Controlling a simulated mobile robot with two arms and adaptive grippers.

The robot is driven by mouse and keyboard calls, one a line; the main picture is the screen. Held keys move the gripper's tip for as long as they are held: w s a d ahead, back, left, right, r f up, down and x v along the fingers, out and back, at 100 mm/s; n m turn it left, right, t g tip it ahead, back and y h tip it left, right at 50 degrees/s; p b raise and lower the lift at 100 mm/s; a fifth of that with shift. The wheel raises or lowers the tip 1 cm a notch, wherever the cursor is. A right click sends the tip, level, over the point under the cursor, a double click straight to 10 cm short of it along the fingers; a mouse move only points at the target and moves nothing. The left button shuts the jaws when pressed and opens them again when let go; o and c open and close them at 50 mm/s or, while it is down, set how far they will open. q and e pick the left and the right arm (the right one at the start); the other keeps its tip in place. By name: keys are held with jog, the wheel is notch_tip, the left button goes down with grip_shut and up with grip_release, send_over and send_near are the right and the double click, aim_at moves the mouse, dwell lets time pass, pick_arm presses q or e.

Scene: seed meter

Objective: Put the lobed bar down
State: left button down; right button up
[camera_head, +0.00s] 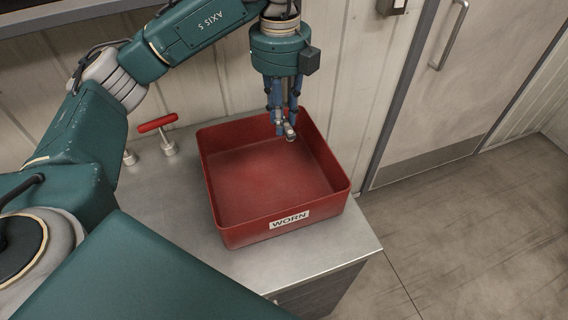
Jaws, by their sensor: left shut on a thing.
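My left gripper (285,122) points down over the back right part of a red tray marked WORN. It is shut on a small metal piece, the lobed bar (290,134), which shows just below the fingertips. The bar's upper part is hidden by the fingers. The red tray (231,236) stands on the metal bench, and its floor looks empty. I cannot tell whether the bar touches the tray. My right gripper is not in view.
A red T-handle (157,123) on a metal post stands on the bench (178,225) left of the tray, beside a short metal post (129,157). A panelled wall (350,70) is close behind. A door (440,90) and open floor (450,230) lie to the right.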

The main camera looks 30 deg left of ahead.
pick_arm(q)
notch_tip(320, 180, down, 4)
jog(key=s, duration=0.2)
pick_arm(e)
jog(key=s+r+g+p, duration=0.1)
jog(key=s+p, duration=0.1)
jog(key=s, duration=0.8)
pick_arm(q)
send_near(280, 185)
notch_tip(280, 185, down, 2)
jog(key=shift+f+p, duration=0.2)
jog(key=shift+p, duration=0.3)
notch_tip(280, 185, down, 4)
jog(key=shift+p, duration=0.5)
jog(key=shift+d+f, duration=0.1)
jog(key=shift+f, duration=0.05)
jog(key=c, duration=1.7)
grip_release()
jog(key=shift+o, duration=0.8)
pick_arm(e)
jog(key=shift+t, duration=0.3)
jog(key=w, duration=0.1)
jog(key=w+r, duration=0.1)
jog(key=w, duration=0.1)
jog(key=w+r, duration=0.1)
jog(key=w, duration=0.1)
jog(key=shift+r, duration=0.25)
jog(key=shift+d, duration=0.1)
